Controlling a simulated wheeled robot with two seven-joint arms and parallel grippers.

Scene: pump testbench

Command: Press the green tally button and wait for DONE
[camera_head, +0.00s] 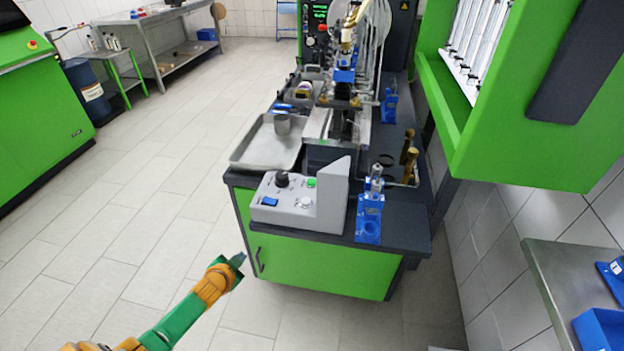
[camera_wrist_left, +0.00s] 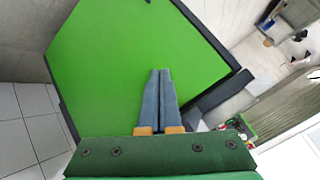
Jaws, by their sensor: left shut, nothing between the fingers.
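The green button (camera_head: 311,183) sits on a grey control box (camera_head: 290,208) at the near end of the dark bench top. The box also carries a black knob (camera_head: 282,179), a white button (camera_head: 305,202) and a small blue screen (camera_head: 270,201), whose text is too small to read. My left gripper (camera_head: 238,260) is shut and empty. It is in front of the bench's green cabinet, below and to the left of the control box, apart from it. In the left wrist view its closed fingers (camera_wrist_left: 159,98) point at the green cabinet face (camera_wrist_left: 120,60). My right gripper is not in view.
A metal tray (camera_head: 266,150) with a grey cup (camera_head: 282,124) stands behind the box. A blue fixture (camera_head: 369,215) stands to its right. A green cabinet (camera_head: 540,120) overhangs at the right. The floor on the left is clear.

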